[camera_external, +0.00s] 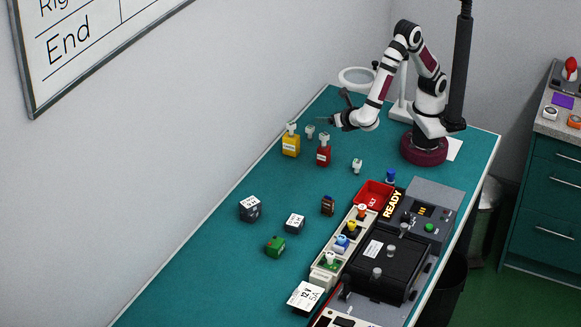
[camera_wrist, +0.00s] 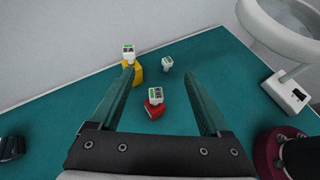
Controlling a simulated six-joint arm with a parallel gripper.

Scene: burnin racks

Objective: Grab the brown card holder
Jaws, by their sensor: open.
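My gripper (camera_external: 325,120) is at the far end of the table, above the surface and well away from the holder. In the wrist view my gripper (camera_wrist: 159,74) has its two teal fingers wide apart with nothing held between them.
A yellow bottle-like block (camera_external: 291,144) and a red one (camera_external: 323,156), both white-topped, stand near my gripper. Dark blocks (camera_external: 250,208) and a green block (camera_external: 275,246) lie left of the holder. A red tray (camera_external: 373,195) and a black machine (camera_external: 385,265) stand right.

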